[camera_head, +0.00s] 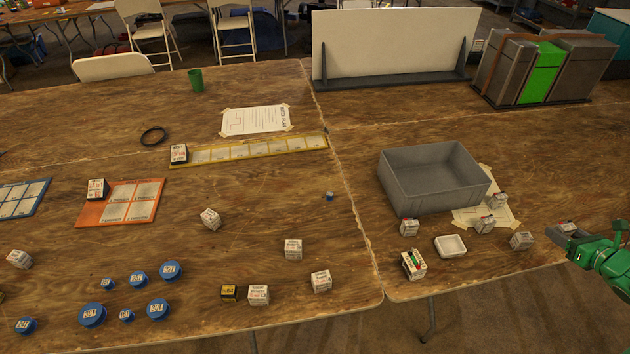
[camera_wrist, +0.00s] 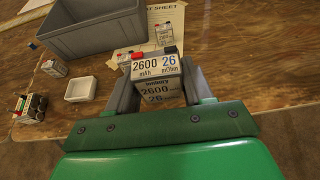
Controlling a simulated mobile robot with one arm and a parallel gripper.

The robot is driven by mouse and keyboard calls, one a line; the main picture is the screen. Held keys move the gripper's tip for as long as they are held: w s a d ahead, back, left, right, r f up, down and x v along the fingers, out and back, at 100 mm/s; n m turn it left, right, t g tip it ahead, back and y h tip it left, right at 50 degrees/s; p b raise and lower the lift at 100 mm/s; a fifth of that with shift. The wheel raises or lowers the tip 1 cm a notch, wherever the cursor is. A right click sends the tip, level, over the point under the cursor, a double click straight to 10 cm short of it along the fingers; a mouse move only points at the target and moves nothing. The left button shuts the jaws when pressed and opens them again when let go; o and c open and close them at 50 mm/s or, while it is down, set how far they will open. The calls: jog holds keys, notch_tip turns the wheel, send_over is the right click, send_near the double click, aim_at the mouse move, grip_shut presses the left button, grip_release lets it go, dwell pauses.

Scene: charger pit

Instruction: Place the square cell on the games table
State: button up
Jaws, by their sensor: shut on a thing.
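In the head view my green gripper (camera_head: 562,236) is at the right edge, by the right table's front edge, and the held cell (camera_head: 568,227) shows only small and partly hidden. Two joined wooden tables, a left one (camera_head: 255,200) and a right one (camera_head: 360,145), fill the head view. No label shows which is the games table.
A grey bin (camera_head: 430,188), a small white tray (camera_head: 450,246) and several loose cells (camera_head: 521,240) stand on the right table. The left table holds an orange mat (camera_head: 118,212), a yellow strip (camera_head: 255,151), blue round cells (camera_head: 158,308) and more square cells. Bare wood lies between them.

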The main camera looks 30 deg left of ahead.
jog(key=s+a+n+g+y, duration=0.1)
jog(key=s+a+n+g, duration=0.15)
jog(key=a, duration=1.05)
jog(key=s+a+n+g+y, duration=0.2)
jog(key=s+a, duration=0.1)
jog(key=a, duration=1)
jog(key=s+a+n+g+y, duration=0.1)
jog(key=s+a+n+g, duration=0.15)
jog(key=a, duration=1.05)
jog(key=s+a+n+g+h, duration=0.1)
jog(key=s+a+n+g, duration=0.65)
jog(key=s+a, duration=2)
send_over(266, 214)
jog(key=d, duration=0.1)
jog(key=shift+m+g, duration=0.35)
jog(key=f, duration=0.7)
jog(key=shift+s+d+f, duration=0.1)
jog(key=shift+s+f, duration=0.1)
jog(key=shift+s, duration=0.2)
jog(key=shift+w+a+f, duration=0.3)
jog(key=shift+a+f, duration=0.2)
jog(key=shift+f, duration=0.35)
jog(key=shift+w+a+f, duration=0.1)
jog(key=shift+a, duration=0.1)
